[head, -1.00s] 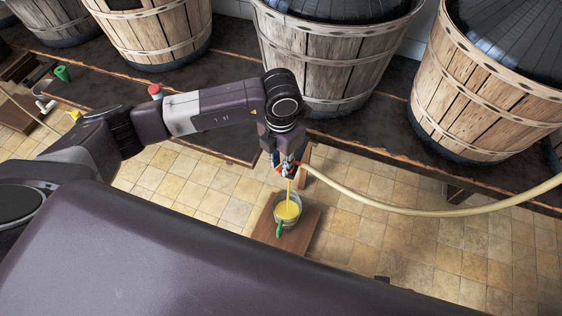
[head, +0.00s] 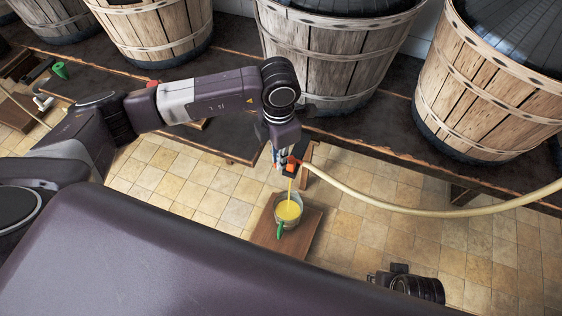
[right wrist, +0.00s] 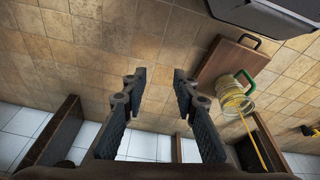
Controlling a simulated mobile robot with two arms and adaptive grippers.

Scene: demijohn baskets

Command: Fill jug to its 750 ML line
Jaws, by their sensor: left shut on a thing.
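The jug (head: 289,221), clear with a green handle, stands on a small wooden board (head: 264,231) in the head view and holds yellow liquid. My left gripper (head: 282,163) is above it, shut on the end of a pale hose (head: 372,204) with a red-orange fitting. A thin yellow stream runs from there into the jug. The right wrist view also shows the jug (right wrist: 236,97) and the stream falling into it. My right gripper (right wrist: 154,73) is open and empty, left of the jug in that view. The jug's marks are too small to read.
Wooden barrel-like baskets (head: 335,62) with dark demijohns stand on a dark bench (head: 385,133) behind. The hose sags across to the right. Tiled floor (head: 190,185) is open around the board. A green item (head: 60,70) lies on the bench at far left.

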